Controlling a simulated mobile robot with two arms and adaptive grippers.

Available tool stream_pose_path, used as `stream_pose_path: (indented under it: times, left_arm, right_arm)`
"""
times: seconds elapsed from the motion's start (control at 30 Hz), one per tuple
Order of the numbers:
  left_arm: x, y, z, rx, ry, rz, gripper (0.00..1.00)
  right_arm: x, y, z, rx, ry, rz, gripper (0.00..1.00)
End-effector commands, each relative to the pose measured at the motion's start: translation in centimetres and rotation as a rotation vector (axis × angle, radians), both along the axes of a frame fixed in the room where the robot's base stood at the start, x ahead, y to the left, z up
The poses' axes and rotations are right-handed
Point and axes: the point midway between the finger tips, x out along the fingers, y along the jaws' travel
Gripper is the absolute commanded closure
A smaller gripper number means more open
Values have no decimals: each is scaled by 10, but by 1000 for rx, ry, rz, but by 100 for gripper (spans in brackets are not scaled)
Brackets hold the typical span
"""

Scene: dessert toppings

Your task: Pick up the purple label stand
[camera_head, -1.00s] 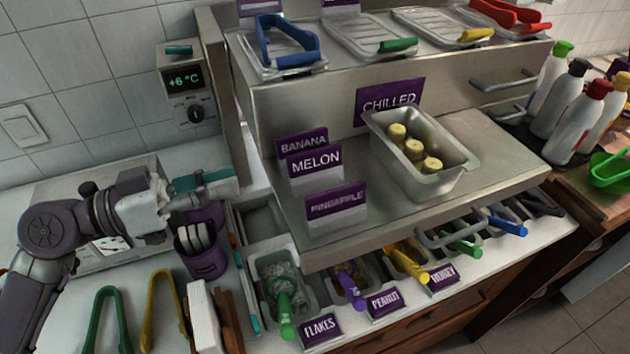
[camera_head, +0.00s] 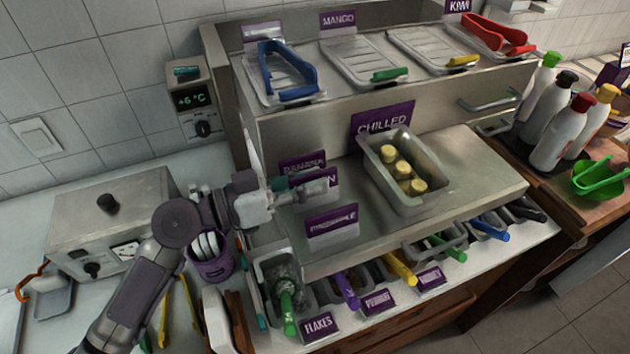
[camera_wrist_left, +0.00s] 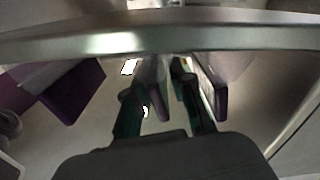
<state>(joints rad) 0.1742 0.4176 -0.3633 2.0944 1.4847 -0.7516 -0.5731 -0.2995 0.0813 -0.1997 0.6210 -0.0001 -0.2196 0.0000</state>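Three purple label stands stand on the steel shelf in the head view: the rear one (camera_head: 303,161), the MELON one (camera_head: 326,178), mostly covered by my gripper, and the PINEAPPLE one (camera_head: 332,222) in front. My left gripper (camera_head: 315,187) is at the MELON stand. In the left wrist view its teal fingers (camera_wrist_left: 162,112) are apart. A thin purple stand (camera_wrist_left: 163,100) shows between them, with gaps at its sides. Another stand (camera_wrist_left: 219,100) is just right of the right finger, and one (camera_wrist_left: 74,92) lies farther left. My right gripper is out of view.
A steel tub (camera_head: 405,200) with yellow pieces sits right of the stands, before the CHILLED sign (camera_head: 383,119). A purple cup (camera_head: 212,264) of utensils stands left of the shelf.

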Motion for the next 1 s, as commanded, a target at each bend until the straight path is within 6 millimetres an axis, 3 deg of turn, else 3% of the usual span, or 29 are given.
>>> stream_pose_path:
  times: [0.3,0.43,1.0]
  left_arm:
    - [2,-5,-1,1,0,1,79]
    - [2,-5,-1,1,0,1,100]
    - [2,-5,8,1,-5,-1,100]
  right_arm:
    - [-1,0,2,0,1,0,100]
    - [-1,1,2,1,1,-1,100]
    - [-1,1,0,2,2,-1,100]
